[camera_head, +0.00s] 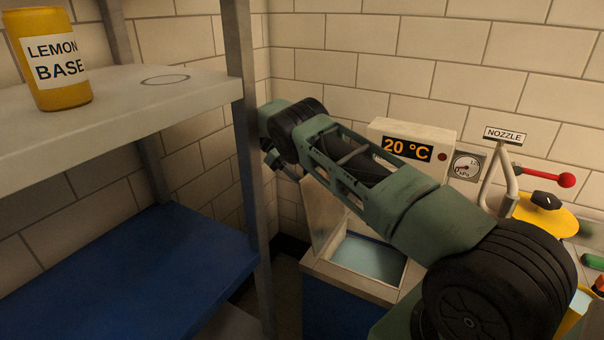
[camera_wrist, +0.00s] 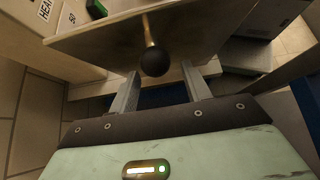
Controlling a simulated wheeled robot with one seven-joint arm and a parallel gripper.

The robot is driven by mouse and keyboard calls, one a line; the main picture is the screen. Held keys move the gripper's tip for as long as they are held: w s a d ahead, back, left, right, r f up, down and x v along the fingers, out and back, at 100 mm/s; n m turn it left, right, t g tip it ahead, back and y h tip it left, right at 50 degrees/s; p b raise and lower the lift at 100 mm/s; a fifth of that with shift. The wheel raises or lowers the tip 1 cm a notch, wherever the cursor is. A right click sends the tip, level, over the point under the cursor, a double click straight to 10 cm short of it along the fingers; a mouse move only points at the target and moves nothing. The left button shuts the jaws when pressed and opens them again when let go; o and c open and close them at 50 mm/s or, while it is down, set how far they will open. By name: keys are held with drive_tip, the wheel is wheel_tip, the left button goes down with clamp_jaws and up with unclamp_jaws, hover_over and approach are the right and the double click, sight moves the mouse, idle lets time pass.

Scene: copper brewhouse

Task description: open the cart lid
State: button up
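The cart (camera_head: 345,268) is a pale box with a blue lower front, below my arm in the head view. Its lid (camera_head: 322,212) stands raised, roughly upright, at the left side of the opening, and the bluish inside shows. In the wrist view the lid (camera_wrist: 205,32) fills the upper middle, with a black ball knob (camera_wrist: 155,61) on a thin stem. My gripper (camera_wrist: 160,72) is open, its two fingers apart, with the knob just beyond the fingertips and no visible grip on it. In the head view my gripper (camera_head: 284,168) is small and partly hidden near the shelf post.
A shelf (camera_head: 120,110) with a grey post (camera_head: 250,150) stands close left of my gripper. It holds a yellow lemon base can (camera_head: 55,60); a blue lower shelf (camera_head: 125,265) is below. Behind are a 20 °C display (camera_head: 408,148), a gauge (camera_head: 466,167) and a nozzle pipe (camera_head: 507,185).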

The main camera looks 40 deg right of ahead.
drive_tip(key=shift+r, duration=0.15)
wheel_tip(320, 180, up, 10)
drive_tip(key=p, duration=0.4)
drive_tip(key=shift+p, duration=0.4)
